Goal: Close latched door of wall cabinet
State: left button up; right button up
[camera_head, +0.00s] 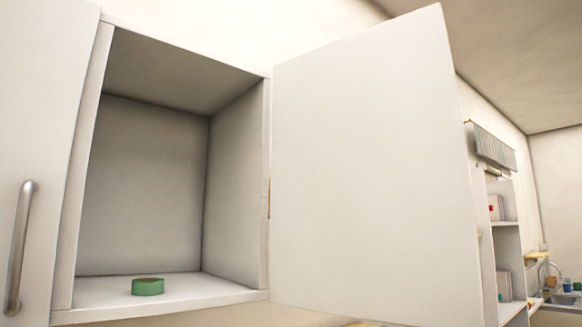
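The white wall cabinet (89,170) stands open at the left of the head view. Its door (370,165) is hinged on the right side of the opening and swung wide open, with a broad plain face toward me. No latch or handle shows on this face. Inside, a small round green object (148,286) rests on the cabinet floor near the front. Neither of my grippers is in view.
A closed door panel with a metal bar handle (20,248) is left of the opening. Beyond the open door are open shelves (508,245) with several items and a sink with a faucet (545,272). No obstacle shows in front of the opening.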

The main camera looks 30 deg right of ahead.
aim_at(372, 216)
jog(key=l+u, duration=1.05)
jog(key=k+l, duration=0.1)
jog(key=l, duration=0.25)
jog(key=k+l+u, duration=0.1)
jog(key=l, duration=0.25)
jog(key=k+l, duration=0.1)
jog(key=l, duration=0.3)
jog(key=k+l+u, duration=0.1)
jog(key=l, duration=0.25)
jog(key=k+l, duration=0.1)
jog(key=l, duration=0.25)
